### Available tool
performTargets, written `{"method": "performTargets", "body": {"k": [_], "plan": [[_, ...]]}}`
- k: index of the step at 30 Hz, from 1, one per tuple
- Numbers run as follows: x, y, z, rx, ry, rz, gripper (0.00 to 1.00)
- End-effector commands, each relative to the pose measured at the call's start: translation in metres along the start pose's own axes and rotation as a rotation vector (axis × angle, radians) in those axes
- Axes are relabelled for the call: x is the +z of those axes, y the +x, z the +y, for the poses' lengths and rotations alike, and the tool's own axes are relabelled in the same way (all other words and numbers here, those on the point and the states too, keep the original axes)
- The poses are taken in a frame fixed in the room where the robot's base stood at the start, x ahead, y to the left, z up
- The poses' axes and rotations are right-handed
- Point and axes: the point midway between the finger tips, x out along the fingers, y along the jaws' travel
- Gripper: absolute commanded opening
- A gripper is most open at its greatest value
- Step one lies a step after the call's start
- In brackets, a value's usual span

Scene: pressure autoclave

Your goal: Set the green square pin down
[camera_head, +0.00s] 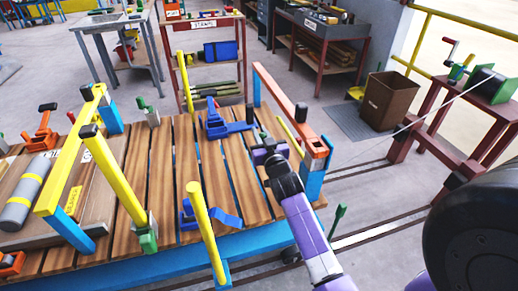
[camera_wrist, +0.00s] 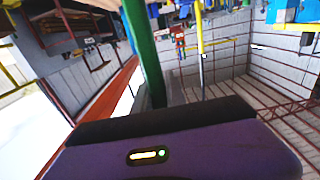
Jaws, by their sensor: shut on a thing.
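The green square pin (camera_wrist: 144,50) shows in the wrist view as a long green bar, rising up and slightly left from the dark fingers of my gripper (camera_wrist: 158,99). My gripper is shut on it near its lower visible end. In the head view my gripper (camera_head: 268,152) is over the right part of the slatted wooden deck (camera_head: 165,170), just left of the orange beam (camera_head: 290,108). The pin is too small to make out clearly in the head view. Whether it touches anything is hidden.
Yellow posts (camera_head: 205,230) and a yellow-and-blue frame (camera_head: 70,150) stand on the deck's left and front. Blue brackets (camera_head: 225,125) lie on the deck. A red winch stand (camera_head: 455,130) and brown bin (camera_head: 388,100) are to the right. Bare slats lie left of my gripper.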

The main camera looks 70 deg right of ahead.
Motion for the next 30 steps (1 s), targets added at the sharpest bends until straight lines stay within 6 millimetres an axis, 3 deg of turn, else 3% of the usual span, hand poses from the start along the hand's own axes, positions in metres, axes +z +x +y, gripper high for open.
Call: {"method": "performTargets", "body": {"k": [1, 8, 15, 28, 29, 30], "plan": [[0.009, 0.000, 0.000, 0.000, 0.000, -0.001, 0.00], [0.022, 0.000, 0.000, 0.001, 0.001, 0.000, 0.00], [0.057, 0.000, 0.001, 0.001, 0.001, 0.000, 0.00], [0.062, 0.000, 0.000, -0.001, 0.000, 0.001, 0.00], [0.062, 0.000, 0.000, 0.000, 0.000, 0.000, 0.18], [0.060, 0.000, 0.000, 0.000, 0.000, 0.000, 0.26]]}}
